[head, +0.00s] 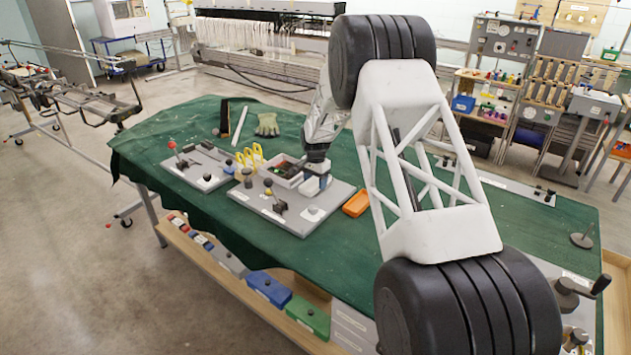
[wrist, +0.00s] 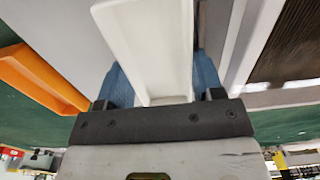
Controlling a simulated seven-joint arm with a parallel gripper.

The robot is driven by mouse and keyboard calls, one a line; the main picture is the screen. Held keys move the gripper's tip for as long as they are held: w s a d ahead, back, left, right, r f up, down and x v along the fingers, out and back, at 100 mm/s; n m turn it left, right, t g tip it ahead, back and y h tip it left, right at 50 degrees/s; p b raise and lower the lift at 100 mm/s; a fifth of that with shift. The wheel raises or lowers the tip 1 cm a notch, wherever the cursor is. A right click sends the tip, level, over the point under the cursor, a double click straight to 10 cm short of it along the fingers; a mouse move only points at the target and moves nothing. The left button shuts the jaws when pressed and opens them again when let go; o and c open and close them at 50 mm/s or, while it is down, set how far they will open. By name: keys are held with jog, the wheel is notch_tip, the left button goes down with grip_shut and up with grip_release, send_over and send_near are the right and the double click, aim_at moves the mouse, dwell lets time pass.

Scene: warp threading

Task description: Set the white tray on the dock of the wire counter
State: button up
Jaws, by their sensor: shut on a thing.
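My gripper (head: 318,180) is shut on the white tray (head: 310,187), low over the grey board in the head view. In the wrist view the white tray (wrist: 148,50) is a long, narrow trough between the blue fingertips of my gripper (wrist: 160,85). A grey board (head: 290,222) on the green cloth bears a black-knobbed lever, a small knob and a white-walled box (head: 287,181); it may be the wire counter. I cannot make out the dock. Whether the tray touches the board is unclear.
The white-walled box is just right of the held tray in the wrist view (wrist: 243,50). An orange tray (head: 357,203) lies to the board's right. Yellow loops (head: 250,155) and a second board (head: 196,170) with a red-knobbed lever stand left.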

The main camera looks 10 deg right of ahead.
jog(key=o, duration=1.2)
jog(key=shift+r, duration=0.2)
jog(key=shift+r, duration=3.25)
jog(key=shift+r, duration=0.1)
